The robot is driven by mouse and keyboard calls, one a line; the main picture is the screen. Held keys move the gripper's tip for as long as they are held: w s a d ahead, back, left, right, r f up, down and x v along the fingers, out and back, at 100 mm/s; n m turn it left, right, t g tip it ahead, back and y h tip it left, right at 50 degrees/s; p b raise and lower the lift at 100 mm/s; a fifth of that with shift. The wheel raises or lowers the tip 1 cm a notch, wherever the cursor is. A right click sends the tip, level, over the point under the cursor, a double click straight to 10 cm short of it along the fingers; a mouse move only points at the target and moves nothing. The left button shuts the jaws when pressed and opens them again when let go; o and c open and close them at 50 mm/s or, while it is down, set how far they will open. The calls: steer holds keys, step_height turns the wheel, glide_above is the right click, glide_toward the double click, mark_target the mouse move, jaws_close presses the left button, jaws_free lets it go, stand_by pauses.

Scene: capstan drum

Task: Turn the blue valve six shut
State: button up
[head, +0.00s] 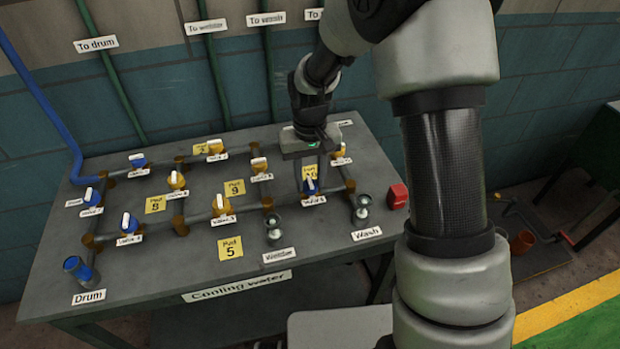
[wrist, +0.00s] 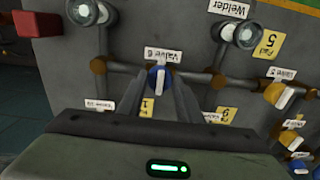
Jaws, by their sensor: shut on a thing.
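Valve 6 (head: 310,188) is the blue valve on the front pipe, at the right of the table in the head view, with its label in front. In the wrist view, valve 6 (wrist: 153,76) shows its white handle (wrist: 159,80) lying about crosswise to the pipe. My gripper (head: 310,180) points down over it from above. In the wrist view, the two fingers of my gripper (wrist: 160,83) stand on either side of the handle and are shut on it. The exact finger contact is hard to see.
Yellow and other blue valves sit on the pipes to the left, such as a yellow valve (head: 221,205). A welder outlet (head: 273,230) and a wash outlet (head: 361,206) stand in front. A red block (head: 398,196) is at the table's right edge.

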mark_target(310, 181)
steer(key=o, duration=1)
steer(key=shift+o, duration=0.2)
steer(key=shift+r, duration=0.1)
step_height(310, 181, up, 17)
steer(key=p, duration=0.1)
steer(key=shift+r, duration=0.15)
